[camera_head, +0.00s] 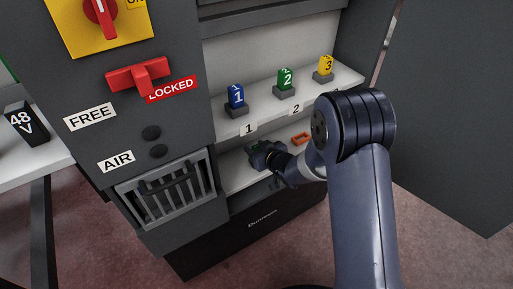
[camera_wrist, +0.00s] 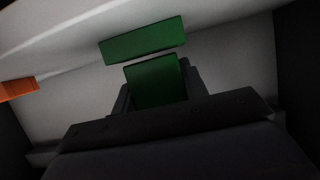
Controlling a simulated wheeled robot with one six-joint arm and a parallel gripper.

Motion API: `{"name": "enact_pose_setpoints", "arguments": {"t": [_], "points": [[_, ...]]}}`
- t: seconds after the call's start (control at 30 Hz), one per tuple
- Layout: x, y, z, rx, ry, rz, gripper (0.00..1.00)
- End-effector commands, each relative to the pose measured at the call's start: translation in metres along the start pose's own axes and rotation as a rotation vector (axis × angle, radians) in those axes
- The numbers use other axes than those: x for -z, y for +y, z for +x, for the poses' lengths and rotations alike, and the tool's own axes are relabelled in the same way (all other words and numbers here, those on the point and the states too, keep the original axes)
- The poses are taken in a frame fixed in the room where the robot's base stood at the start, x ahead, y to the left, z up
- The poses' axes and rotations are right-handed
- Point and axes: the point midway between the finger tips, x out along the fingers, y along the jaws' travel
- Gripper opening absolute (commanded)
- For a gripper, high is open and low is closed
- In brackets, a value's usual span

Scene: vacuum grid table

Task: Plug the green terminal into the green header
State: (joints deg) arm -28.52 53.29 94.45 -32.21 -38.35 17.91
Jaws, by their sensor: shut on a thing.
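My gripper (camera_head: 266,156) reaches into the lower bay of the grey cabinet, under the white shelf. In the wrist view the gripper (camera_wrist: 155,92) is shut on the green terminal (camera_wrist: 153,80), which sits between its dark fingers. The green header (camera_wrist: 143,40) is a wider green bar just ahead of the terminal. A narrow pale strip shows between the two, so they look close but apart. The header is slightly tilted relative to the terminal in the picture. In the head view only a small dark green patch shows by the gripper; I cannot tell which part it is.
An orange piece (camera_head: 301,138) lies beside my gripper and shows in the wrist view (camera_wrist: 18,90). The white shelf (camera_head: 300,98) above carries blue (camera_head: 236,97), green (camera_head: 285,81) and yellow (camera_head: 323,67) numbered blocks. A red handle (camera_head: 138,75) and an open grey door (camera_head: 450,110) flank the bay.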

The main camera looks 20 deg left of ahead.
Motion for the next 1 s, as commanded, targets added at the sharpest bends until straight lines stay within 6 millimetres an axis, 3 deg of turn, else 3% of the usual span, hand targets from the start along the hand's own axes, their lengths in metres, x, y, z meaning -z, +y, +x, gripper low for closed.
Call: {"name": "enact_pose_setpoints", "arguments": {"t": [0.83,0.87,1.0], "points": [[-0.021,0.0,0.009,0.0,0.0,0.0,0.19],[-0.019,0.0,0.008,0.0,0.0,0.0,0.44],[-0.02,0.0,0.008,0.0,-0.002,0.0,0.55]]}}
